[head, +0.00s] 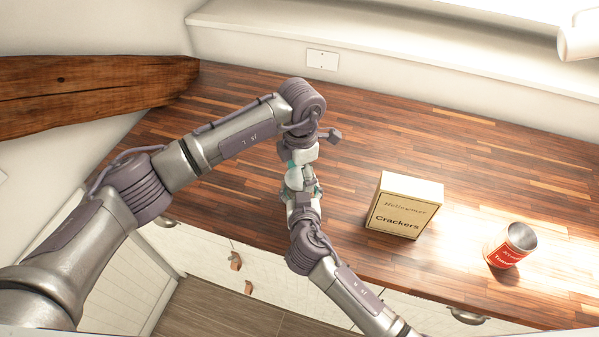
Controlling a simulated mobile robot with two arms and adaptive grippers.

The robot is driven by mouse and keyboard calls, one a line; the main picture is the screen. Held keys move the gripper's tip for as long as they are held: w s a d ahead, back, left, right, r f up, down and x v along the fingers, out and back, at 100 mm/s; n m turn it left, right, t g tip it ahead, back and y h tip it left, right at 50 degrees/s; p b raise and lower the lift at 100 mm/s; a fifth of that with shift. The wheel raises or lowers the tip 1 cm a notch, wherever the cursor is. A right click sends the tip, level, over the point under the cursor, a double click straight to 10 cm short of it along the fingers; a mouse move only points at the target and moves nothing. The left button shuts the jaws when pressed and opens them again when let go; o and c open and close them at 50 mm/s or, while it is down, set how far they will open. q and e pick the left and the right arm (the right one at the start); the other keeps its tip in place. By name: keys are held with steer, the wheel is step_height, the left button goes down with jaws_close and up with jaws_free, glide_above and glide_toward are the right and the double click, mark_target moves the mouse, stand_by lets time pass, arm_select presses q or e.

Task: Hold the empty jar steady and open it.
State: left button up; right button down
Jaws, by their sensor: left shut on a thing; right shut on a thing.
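The jar (299,179) is a small, pale shape over the counter, mostly hidden between my two grippers. Its lid cannot be made out clearly. My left gripper (297,165) reaches it from the far side, below the bent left wrist, and is shut on it. My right gripper (303,196) reaches it from the near side and is also shut on it. I cannot tell which part of the jar each gripper holds, or whether the jar touches the counter.
A box of crackers (404,205) stands right of the grippers on the wooden counter (480,160). A red-labelled can (511,246) stands farther right near the front edge. A wooden beam (90,93) juts in at left. The counter behind the box is clear.

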arm_select(q)
steer(key=shift+a+f+n, duration=0.15)
steer(key=shift+f+n, duration=0.1)
steer(key=shift+n, duration=0.45)
steer(key=shift+c, duration=0.4)
arm_select(e)
steer(key=shift+s+f, duration=0.1)
steer(key=shift+f, duration=0.05)
arm_select(q)
steer(key=shift+c, duration=0.3)
steer(key=shift+s, duration=0.1)
jaws_close()
steer(key=shift+f, duration=0.1)
steer(key=shift+a+r, duration=0.1)
steer(key=shift+r, duration=0.45)
arm_select(e)
steer(key=shift+d, duration=0.15)
arm_select(q)
steer(key=shift+d+r, duration=0.2)
steer(key=shift+r, duration=0.55)
